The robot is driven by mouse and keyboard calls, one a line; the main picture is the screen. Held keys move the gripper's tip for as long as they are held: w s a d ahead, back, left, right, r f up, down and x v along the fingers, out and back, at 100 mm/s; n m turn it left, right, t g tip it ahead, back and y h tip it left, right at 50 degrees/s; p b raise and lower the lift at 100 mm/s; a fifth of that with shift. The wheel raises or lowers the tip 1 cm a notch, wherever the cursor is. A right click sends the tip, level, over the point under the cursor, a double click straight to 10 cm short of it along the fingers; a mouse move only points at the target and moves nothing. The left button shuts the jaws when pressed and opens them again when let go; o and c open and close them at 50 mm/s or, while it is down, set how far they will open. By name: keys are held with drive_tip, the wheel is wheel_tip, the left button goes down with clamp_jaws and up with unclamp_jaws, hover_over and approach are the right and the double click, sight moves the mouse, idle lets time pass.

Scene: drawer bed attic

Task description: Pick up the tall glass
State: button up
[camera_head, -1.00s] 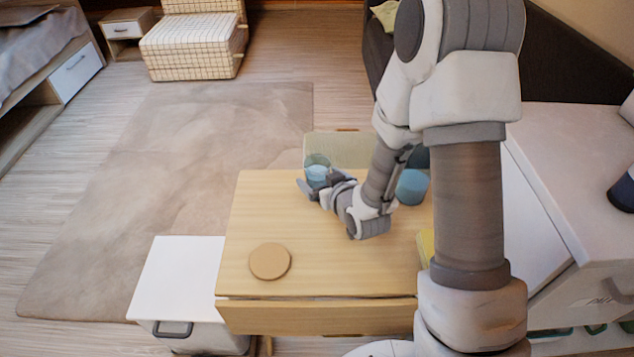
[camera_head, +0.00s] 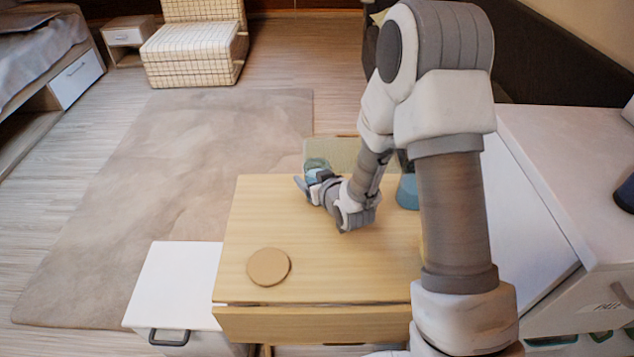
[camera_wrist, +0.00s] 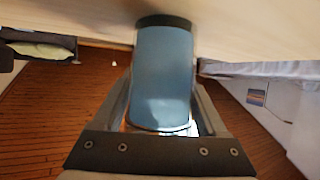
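The tall glass is a bluish, see-through cylinder (camera_head: 316,165) near the far left part of the wooden table (camera_head: 255,215). In the wrist view, the glass (camera_wrist: 163,75) fills the middle, with a dark band at its upper end in the picture. My gripper (camera_head: 312,181) is low over the table, right at the glass. In the wrist view its fingers (camera_wrist: 163,105) lie on both sides of the glass, with slivers of gap showing lower down. Contact at the fingertips cannot be made out. The glass's lower part is partly hidden by the gripper in the head view.
A round tan coaster (camera_head: 268,267) lies at the table's near left. A blue container (camera_head: 408,192) stands right of my gripper, partly hidden by my arm. A pale chair back (camera_head: 345,152) is just beyond the table. A white cabinet (camera_head: 172,285) stands at the near left.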

sight(317, 163)
drive_tip(key=c, duration=0.8)
drive_tip(key=shift+r, duration=0.5)
drive_tip(key=r, duration=0.1)
drive_tip(key=r+p, duration=0.2)
drive_tip(key=r, duration=0.1)
drive_tip(key=shift+d, duration=0.3)
drive_tip(key=s+d+r+p, duration=0.1)
drive_tip(key=d+r, duration=0.1)
drive_tip(key=d, duration=0.1)
drive_tip(key=s+d+r+p, duration=0.1)
drive_tip(key=d+r, duration=0.1)
drive_tip(key=d, duration=0.2)
drive_tip(key=s+d+r+p, duration=0.1)
drive_tip(key=d+r, duration=0.1)
drive_tip(key=d, duration=0.1)
drive_tip(key=shift+s+d, duration=0.15)
drive_tip(key=shift+d, duration=0.2)
